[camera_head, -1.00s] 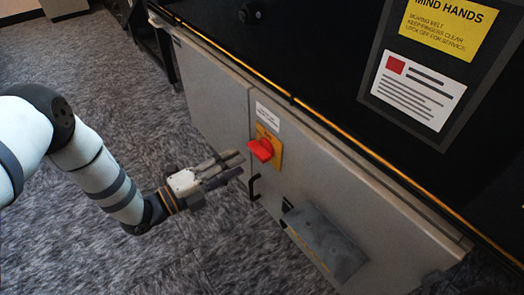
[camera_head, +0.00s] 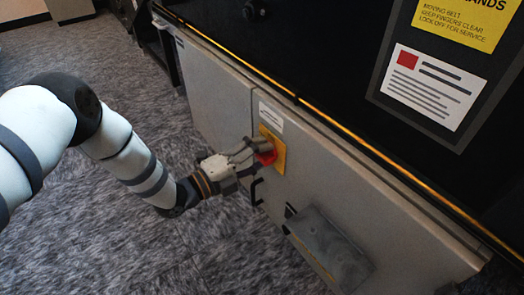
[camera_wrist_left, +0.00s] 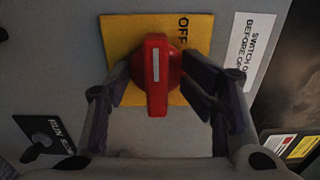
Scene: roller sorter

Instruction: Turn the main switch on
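The main switch is a red rotary handle (camera_head: 267,156) on a yellow plate (camera_head: 279,160) on the grey cabinet's front. In the left wrist view the red handle (camera_wrist_left: 154,75) fills the middle, with its white line upright in the picture. The word OFF shows on the yellow plate (camera_wrist_left: 120,35) at its upper right. My left gripper (camera_head: 259,150) is at the switch, its fingers spread on both sides of the red handle. Whether the fingers touch the handle is hard to tell. My right gripper is out of view.
A white label (camera_head: 271,117) sits by the switch. A black handle (camera_head: 257,191) and a grey box (camera_head: 330,248) stick out from the cabinet (camera_head: 390,200) below and to the right. A small black RUN selector (camera_wrist_left: 42,143) shows in the left wrist view.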

